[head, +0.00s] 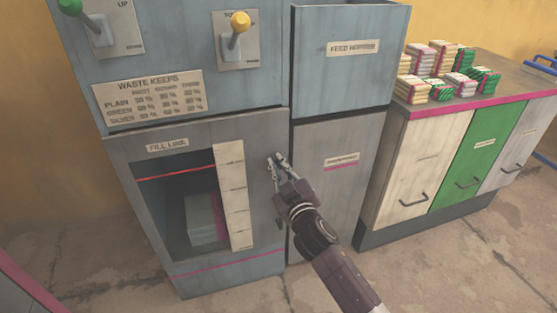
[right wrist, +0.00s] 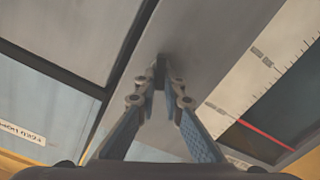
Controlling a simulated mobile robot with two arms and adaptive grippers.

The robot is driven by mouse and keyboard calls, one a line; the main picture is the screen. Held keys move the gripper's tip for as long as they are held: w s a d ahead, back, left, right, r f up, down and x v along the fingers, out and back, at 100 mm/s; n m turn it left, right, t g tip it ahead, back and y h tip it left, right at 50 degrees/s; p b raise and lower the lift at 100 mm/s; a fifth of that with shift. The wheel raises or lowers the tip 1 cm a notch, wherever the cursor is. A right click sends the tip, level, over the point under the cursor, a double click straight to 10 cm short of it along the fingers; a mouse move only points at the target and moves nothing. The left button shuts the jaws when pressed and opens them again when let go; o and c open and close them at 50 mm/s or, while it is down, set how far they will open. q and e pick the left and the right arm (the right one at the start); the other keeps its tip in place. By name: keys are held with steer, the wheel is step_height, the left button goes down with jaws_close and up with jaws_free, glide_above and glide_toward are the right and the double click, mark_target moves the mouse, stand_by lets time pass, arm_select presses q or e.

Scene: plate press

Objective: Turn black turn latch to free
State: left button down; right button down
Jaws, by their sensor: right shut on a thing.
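The black turn latch (right wrist: 159,72) is a small dark piece on the grey door, between the fingertips of my right gripper in the right wrist view. The fingers cover most of it, so I cannot tell which way it is turned. My right gripper (head: 278,160) is shut on the latch at the upper right of the grey door (head: 262,215); its fingertips also show in the right wrist view (right wrist: 161,82). The door stands flush in the press front. My left gripper is not in view.
The door's window shows a stack (head: 200,220) inside, beside a pale scale strip (head: 236,195). Above are a green-knobbed lever (head: 75,8) and a yellow-knobbed lever (head: 240,22). The feed hopper (head: 350,75) stands at right, then a drawer counter (head: 425,160) with several bundles.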

steer(key=n+p, duration=0.1)
steer(key=n, duration=0.2)
steer(key=shift+a+f+n, duration=0.1)
steer(key=shift+a+n, duration=0.05)
steer(key=shift+n, duration=1.15)
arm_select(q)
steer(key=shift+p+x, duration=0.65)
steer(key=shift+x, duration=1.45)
arm_select(e)
steer(key=shift+s+a+f+n, duration=0.1)
steer(key=shift+f+n, duration=0.1)
steer(key=shift+n, duration=1.55)
steer(key=shift+a+f+n, duration=0.1)
steer(key=shift+f+n, duration=0.1)
steer(key=shift+n, duration=1.55)
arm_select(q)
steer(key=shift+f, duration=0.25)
arm_select(e)
steer(key=shift+d, duration=0.1)
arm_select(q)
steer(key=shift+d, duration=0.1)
arm_select(e)
steer(key=c, duration=2)
jaws_free()
steer(key=shift+c, duration=0.2)
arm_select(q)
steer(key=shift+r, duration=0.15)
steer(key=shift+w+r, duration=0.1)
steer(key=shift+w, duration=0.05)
